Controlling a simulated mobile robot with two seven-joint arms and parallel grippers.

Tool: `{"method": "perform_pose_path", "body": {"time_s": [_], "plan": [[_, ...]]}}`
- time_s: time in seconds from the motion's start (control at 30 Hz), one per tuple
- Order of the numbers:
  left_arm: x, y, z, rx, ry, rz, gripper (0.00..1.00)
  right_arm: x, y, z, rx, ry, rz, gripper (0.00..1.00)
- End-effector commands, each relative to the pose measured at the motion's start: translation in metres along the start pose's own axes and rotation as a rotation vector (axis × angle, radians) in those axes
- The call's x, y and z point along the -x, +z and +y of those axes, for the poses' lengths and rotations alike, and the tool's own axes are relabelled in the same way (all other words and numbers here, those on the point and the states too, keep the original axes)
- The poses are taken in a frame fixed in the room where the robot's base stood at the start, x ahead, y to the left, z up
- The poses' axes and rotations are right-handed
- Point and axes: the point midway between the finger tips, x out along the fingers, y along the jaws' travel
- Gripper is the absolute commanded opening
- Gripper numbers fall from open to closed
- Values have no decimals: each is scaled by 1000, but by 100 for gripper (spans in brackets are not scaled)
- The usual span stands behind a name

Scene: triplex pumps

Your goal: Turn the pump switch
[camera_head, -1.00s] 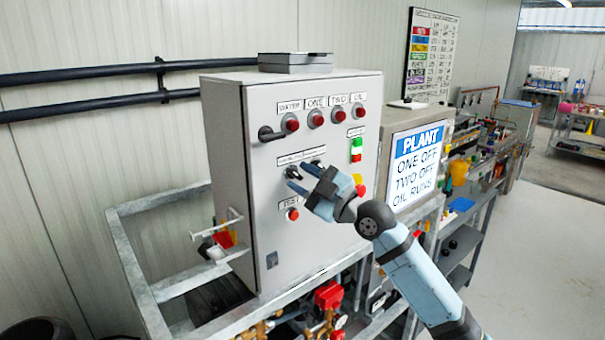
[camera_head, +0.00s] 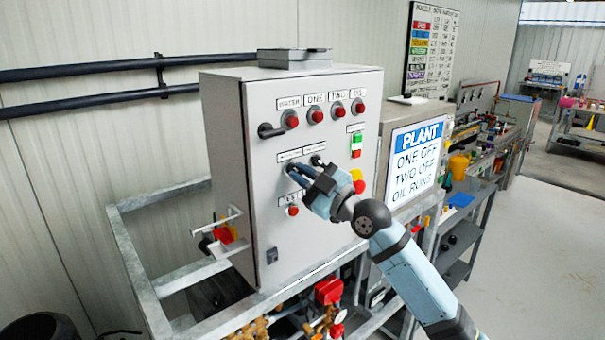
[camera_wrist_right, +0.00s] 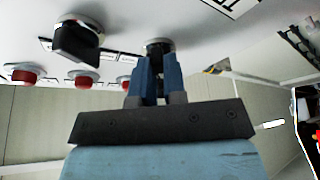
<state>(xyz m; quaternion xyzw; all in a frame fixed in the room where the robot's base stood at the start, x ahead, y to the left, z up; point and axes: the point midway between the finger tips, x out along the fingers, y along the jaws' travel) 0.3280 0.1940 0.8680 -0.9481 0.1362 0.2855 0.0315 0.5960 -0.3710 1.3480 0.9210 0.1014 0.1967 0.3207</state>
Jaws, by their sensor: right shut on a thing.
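The grey control cabinet (camera_head: 255,210) has two small black pump switches under a pair of labels in its middle. My right gripper (camera_head: 293,170) reaches the left switch from the lower right, with its blue fingers shut on it. The fingers hide most of that switch in the head view. In the right wrist view the gripper (camera_wrist_right: 157,75) closes around a knob (camera_wrist_right: 158,45) on the panel. The right switch (camera_head: 317,161) is free, just above the gripper. My left gripper is out of view.
Green, red and yellow buttons (camera_head: 356,146) sit right of the gripper. Pipes and valves (camera_head: 328,291) lie below.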

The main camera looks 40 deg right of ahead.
Motion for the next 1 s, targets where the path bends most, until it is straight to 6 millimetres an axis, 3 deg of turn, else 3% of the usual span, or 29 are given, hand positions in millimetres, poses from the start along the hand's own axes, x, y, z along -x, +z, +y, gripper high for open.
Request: {"method": "perform_pose_path", "body": {"time_s": [0.6, 1.0], "plan": [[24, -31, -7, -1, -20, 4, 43, -2, -3, -1, -455, 188, -1, 0], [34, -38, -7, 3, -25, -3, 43, -1, -2, -3, -612, 253, 0, 0]]}}
